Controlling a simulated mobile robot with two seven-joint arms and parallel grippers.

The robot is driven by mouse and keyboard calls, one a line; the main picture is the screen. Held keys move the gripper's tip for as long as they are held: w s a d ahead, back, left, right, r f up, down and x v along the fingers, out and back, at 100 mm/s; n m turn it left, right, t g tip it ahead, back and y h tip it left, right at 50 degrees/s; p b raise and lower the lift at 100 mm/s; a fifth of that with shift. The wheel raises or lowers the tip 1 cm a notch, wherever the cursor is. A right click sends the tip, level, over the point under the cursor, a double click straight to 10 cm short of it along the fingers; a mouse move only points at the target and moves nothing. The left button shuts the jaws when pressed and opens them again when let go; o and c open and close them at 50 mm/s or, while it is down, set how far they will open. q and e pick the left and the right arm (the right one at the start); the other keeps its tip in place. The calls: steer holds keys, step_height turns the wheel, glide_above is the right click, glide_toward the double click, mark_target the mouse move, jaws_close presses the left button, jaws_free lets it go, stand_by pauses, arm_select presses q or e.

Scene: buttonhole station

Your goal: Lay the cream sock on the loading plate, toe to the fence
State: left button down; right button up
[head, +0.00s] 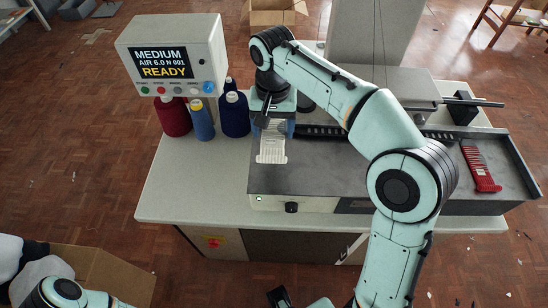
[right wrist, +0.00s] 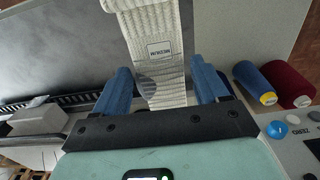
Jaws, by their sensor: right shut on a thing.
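The cream ribbed sock (head: 271,150) extends from my right gripper (head: 273,127) toward the front of the station, over the left part of the dark grey plate (head: 325,180). In the right wrist view the sock (right wrist: 158,75) runs between the two blue fingers, with a label reading MEDIUM. My right gripper (right wrist: 162,88) is shut on the sock. I cannot tell whether the sock's free end touches the plate. The black rail (head: 320,130) runs along the plate's back, right of the gripper.
A control box (head: 172,50) reading READY stands at the left. Dark red (head: 172,117), blue (head: 202,121) and navy (head: 235,117) thread cones stand close to my right gripper. A red sock (head: 480,167) lies at the right. A cardboard box (head: 115,275) is at the lower left.

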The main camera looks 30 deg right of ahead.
step_height(320, 180, down, 11)
steer(key=shift+f+b, duration=0.15)
steer(key=shift+b, duration=0.8)
steer(key=shift+f, duration=0.1)
steer(key=o, duration=1)
steer(key=shift+o, duration=0.2)
step_height(320, 180, up, 12)
steer(key=p, duration=0.2)
steer(key=shift+p, duration=0.35)
